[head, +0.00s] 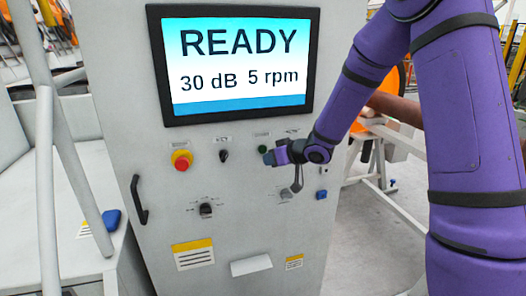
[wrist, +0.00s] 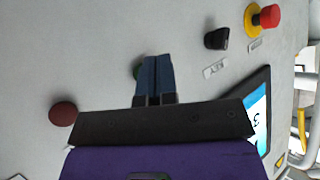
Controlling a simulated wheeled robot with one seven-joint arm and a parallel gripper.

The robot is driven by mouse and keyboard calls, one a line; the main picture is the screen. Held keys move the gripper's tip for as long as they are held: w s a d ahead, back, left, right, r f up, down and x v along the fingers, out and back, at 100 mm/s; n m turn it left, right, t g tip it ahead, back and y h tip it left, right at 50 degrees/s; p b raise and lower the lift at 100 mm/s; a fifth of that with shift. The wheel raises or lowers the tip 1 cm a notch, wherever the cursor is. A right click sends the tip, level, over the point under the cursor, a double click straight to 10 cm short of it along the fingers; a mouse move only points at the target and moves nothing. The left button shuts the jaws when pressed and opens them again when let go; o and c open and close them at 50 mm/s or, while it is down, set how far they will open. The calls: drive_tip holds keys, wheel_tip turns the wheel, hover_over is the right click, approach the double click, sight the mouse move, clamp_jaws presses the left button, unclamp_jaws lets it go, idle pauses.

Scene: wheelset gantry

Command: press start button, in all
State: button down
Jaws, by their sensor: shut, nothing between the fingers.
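A green button (head: 262,149) sits on the grey cabinet's front panel below the screen; the small label above it is too small to read. My purple arm reaches in from the right, with my gripper (head: 268,158) close to this button in the head view. In the wrist view, my gripper (wrist: 155,62) is shut and empty, its dark fingers pointing at the panel. The green button (wrist: 138,71) is mostly hidden behind the fingertips, with only its left edge showing. I cannot tell whether the fingertips touch it. The screen (head: 238,62) reads READY, 30 dB, 5 rpm.
A red emergency stop (head: 181,160) on a yellow base and a black key switch (head: 223,156) lie left of the green button. A dark red button (wrist: 63,114) shows in the wrist view. A black handle (head: 139,200) and knob (head: 206,210) stick out lower down.

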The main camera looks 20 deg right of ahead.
sight(255, 157)
drive_tip(key=shift+w, duration=0.95)
drive_tip(key=shift+w, duration=0.1)
idle(1.4)
drive_tip(key=shift+w, duration=0.3)
drive_tip(key=shift+w, duration=0.4)
idle(0.7)
idle(0.3)
drive_tip(key=shift+s, duration=0.85)
drive_tip(key=shift+s, duration=0.1)
drive_tip(key=shift+s, duration=2.4)
